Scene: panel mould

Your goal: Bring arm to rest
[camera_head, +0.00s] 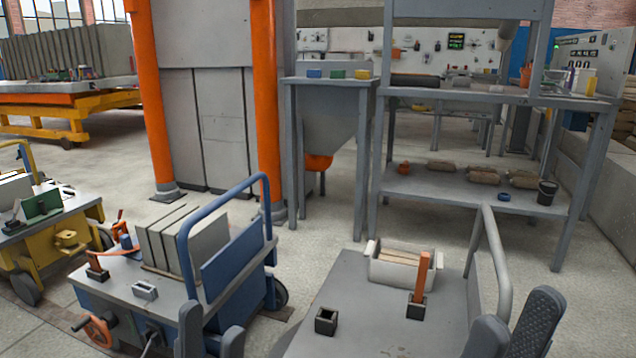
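My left gripper (211,334) shows at the bottom edge, left of the middle, in front of the blue cart (205,290). Its two dark fingers point up with a gap between them, and nothing is held. My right gripper (512,322) shows at the bottom right, beside the grey cart (345,325). Its two dark fingers stand apart and empty. The rest of both arms is out of view, below the picture.
The grey cart carries a white bin (404,268), an orange bar (421,275) upright in a dark holder, and an empty dark holder (326,321). Its grey handle (497,260) rises near my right gripper. The blue cart carries grey panels (180,240). Open floor lies behind the carts.

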